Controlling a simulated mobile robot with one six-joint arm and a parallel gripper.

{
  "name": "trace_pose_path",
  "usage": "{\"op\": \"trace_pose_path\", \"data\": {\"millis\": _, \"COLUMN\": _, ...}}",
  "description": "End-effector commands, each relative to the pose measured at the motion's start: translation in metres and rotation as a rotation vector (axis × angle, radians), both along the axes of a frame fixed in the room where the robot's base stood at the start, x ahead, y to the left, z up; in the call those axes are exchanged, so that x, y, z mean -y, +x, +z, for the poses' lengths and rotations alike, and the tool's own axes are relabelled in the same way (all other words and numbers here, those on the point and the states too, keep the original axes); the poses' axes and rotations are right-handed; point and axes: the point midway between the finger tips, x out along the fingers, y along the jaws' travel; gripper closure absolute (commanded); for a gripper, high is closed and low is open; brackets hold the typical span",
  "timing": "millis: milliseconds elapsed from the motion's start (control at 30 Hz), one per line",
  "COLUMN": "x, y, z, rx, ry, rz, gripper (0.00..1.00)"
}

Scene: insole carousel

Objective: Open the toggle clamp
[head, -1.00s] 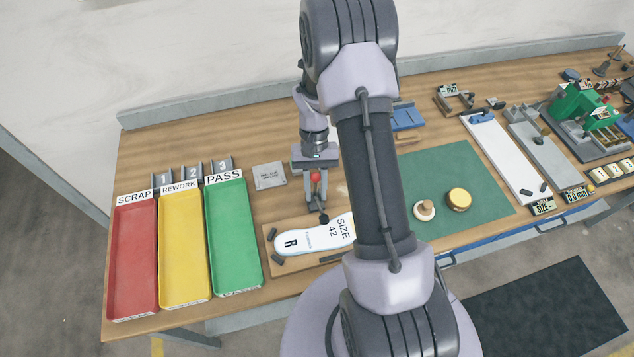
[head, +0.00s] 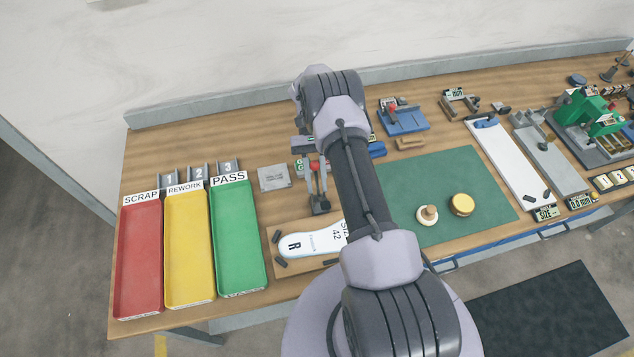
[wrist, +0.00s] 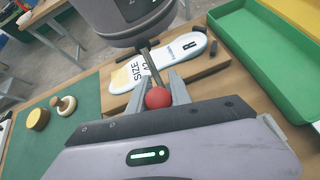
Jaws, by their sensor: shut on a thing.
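The toggle clamp (head: 319,204) stands at the back edge of the wooden insole board, with its lever rising to a red ball knob (head: 314,166). My gripper (head: 315,176) is shut on that knob, partly hidden by my arm in the head view. In the wrist view the red knob (wrist: 158,97) sits between my two grey fingers, and a thin metal rod runs from it toward the board. The white insole (head: 308,244), marked R and SIZE 42, lies on the board. The clamp's pressing tip is not clear.
Red (head: 140,260), yellow (head: 189,250) and green (head: 238,240) trays stand at the left. A flat grey plate (head: 273,178) lies left of the clamp. A green mat (head: 450,185) with a stamp (head: 427,215) and a round yellow-topped tin (head: 462,205) lies to the right.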

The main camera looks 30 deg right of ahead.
Motion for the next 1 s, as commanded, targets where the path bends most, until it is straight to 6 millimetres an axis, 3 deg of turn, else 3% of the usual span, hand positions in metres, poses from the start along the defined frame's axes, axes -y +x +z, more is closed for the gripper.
{"op": "trace_pose_path", "data": {"millis": 367, "x": 0.0, "y": -0.001, "z": -0.001, "rx": -0.009, "ry": 0.003, "rz": 0.001, "gripper": 1.0}}
{"op": "trace_pose_path", "data": {"millis": 400, "x": 0.0, "y": -0.001, "z": -0.001, "rx": -0.009, "ry": 0.003, "rz": 0.001, "gripper": 0.73}}
{"op": "trace_pose_path", "data": {"millis": 500, "x": 0.0, "y": -0.001, "z": -0.001, "rx": -0.007, "ry": 0.003, "rz": 0.0, "gripper": 0.56}}
{"op": "trace_pose_path", "data": {"millis": 833, "x": 0.0, "y": 0.0, "z": 0.003, "rx": -0.005, "ry": 0.002, "rz": 0.0, "gripper": 0.56}}
{"op": "trace_pose_path", "data": {"millis": 1000, "x": 0.0, "y": 0.0, "z": 0.035, "rx": -0.003, "ry": 0.0, "rz": 0.0, "gripper": 0.56}}
